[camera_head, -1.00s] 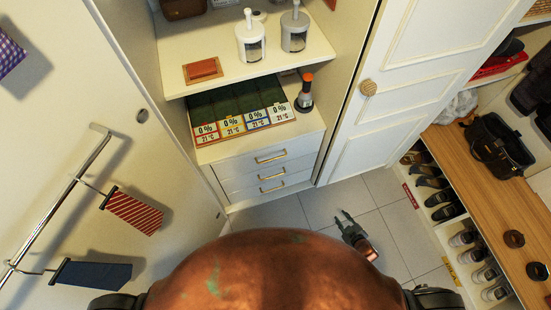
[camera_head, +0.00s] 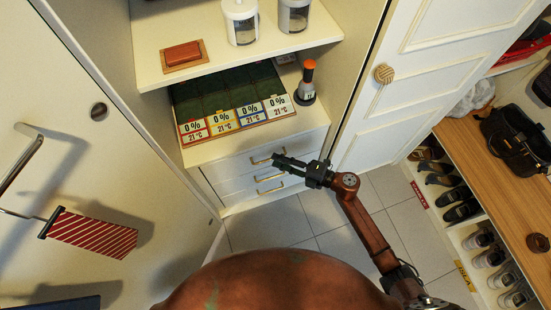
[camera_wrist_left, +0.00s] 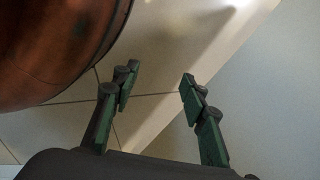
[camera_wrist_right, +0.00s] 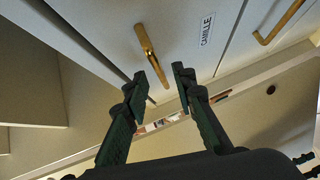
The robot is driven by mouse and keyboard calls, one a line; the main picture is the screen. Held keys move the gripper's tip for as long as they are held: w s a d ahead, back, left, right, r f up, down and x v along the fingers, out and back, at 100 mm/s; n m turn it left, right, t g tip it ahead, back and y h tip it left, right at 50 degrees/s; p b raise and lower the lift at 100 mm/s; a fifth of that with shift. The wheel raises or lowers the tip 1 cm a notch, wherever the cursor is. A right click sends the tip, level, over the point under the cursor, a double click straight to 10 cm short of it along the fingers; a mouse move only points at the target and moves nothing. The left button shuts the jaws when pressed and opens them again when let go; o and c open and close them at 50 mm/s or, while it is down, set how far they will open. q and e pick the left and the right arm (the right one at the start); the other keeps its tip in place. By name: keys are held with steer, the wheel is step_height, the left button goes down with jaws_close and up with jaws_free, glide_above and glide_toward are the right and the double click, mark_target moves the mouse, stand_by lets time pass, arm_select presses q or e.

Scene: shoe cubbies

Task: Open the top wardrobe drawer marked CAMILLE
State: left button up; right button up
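The wardrobe's drawer stack shows in the head view, with white fronts and brass bar handles. All the drawers look closed. The top handle (camera_head: 265,158) is just left of my right gripper (camera_head: 276,164), whose fingers point at the drawer fronts. In the right wrist view a drawer front bears a white CAMILLE label (camera_wrist_right: 207,29) beside a brass handle (camera_wrist_right: 150,55). My right gripper's fingers (camera_wrist_right: 165,76) are apart and empty, with the handle just beyond their tips; contact is not visible. My left gripper (camera_wrist_left: 160,80) is open and empty in the left wrist view, outside the head view.
Above the drawers sit a tray of green compartments (camera_head: 228,100) and an orange-topped black device (camera_head: 307,82). The left door (camera_head: 60,110) carries a striped tie (camera_head: 95,233); the right door (camera_head: 400,95) stands open. A shoe bench (camera_head: 500,185) is at right. Floor tiles (camera_head: 290,225) are clear.

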steer(key=shift+x, duration=1)
jaws_close()
